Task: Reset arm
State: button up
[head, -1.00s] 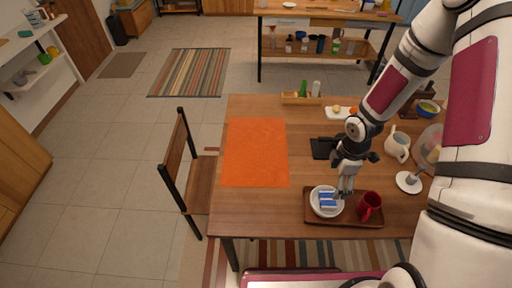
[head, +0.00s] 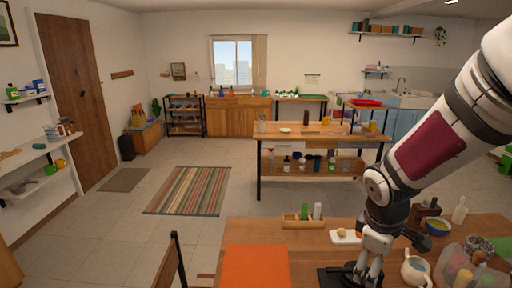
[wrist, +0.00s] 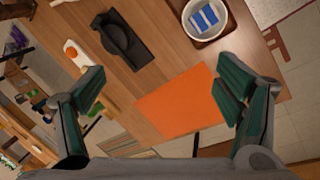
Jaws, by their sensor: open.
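My gripper (wrist: 163,105) is open and empty in the wrist view, its two green-padded fingers spread wide above the table. In the head view my gripper (head: 368,272) hangs over the near table, close to a black stand (head: 340,277). The black stand (wrist: 122,38) lies below and between the fingers' line of sight in the wrist view. A white bowl (wrist: 191,12) with blue-and-white packets (wrist: 205,18) sits in a brown tray (wrist: 225,38) at the top of the wrist view.
An orange mat (head: 255,265) lies on the table (head: 310,240), left of my gripper. A wooden box with bottles (head: 302,221), a white board (head: 345,237) and a cream pitcher (head: 416,270) stand nearby. A chair (head: 171,262) is at the left edge.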

jog(key=s+a+r+m+t+y+b, duration=0.2)
jog(key=s+a+r+m, duration=0.5)
jog(key=s+r, duration=0.5)
jog(key=r+m+t+b, duration=0.1)
jog(key=m, duration=0.1)
jog(key=shift+m, duration=0.3)
